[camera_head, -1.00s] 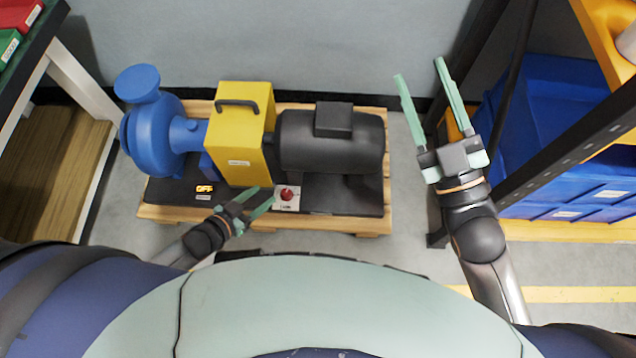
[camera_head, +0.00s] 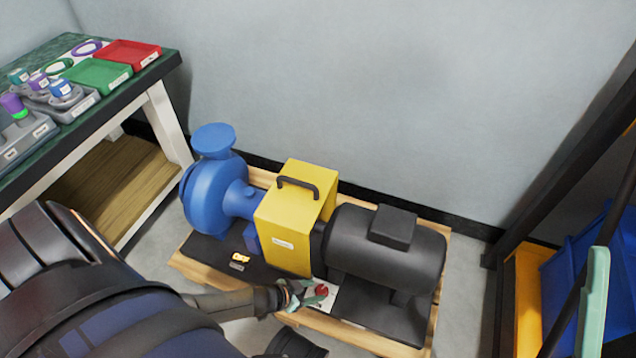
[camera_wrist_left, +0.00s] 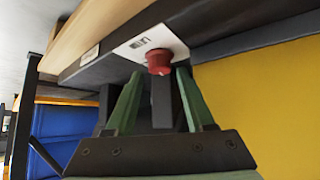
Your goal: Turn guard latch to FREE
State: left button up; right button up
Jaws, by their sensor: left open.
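A red knob (camera_head: 322,290) sits on a small white plate at the front edge of the pump base, below the yellow guard (camera_head: 285,235). It is the only latch-like part I see there. In the left wrist view the red knob (camera_wrist_left: 159,63) stands out from the white plate (camera_wrist_left: 140,45), whose label I cannot read. My left gripper (camera_head: 308,292) is open at the knob, its two green fingers to either side of it in the left wrist view; contact is unclear. Only one green finger of my right gripper (camera_head: 594,300) shows, at the right edge.
The blue pump (camera_head: 208,195) and dark motor (camera_head: 388,250) flank the guard on a wooden pallet (camera_head: 435,310). A lit OFF sign (camera_head: 241,258) is on the base. A workbench with trays (camera_head: 100,75) stands at left, a rack with blue bins (camera_head: 580,270) at right.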

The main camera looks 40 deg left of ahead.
aim_at(322, 290)
pick_arm(q)
jog(key=shift+b+x, duration=0.55)
jog(key=shift+x, duration=0.8)
grip_shut()
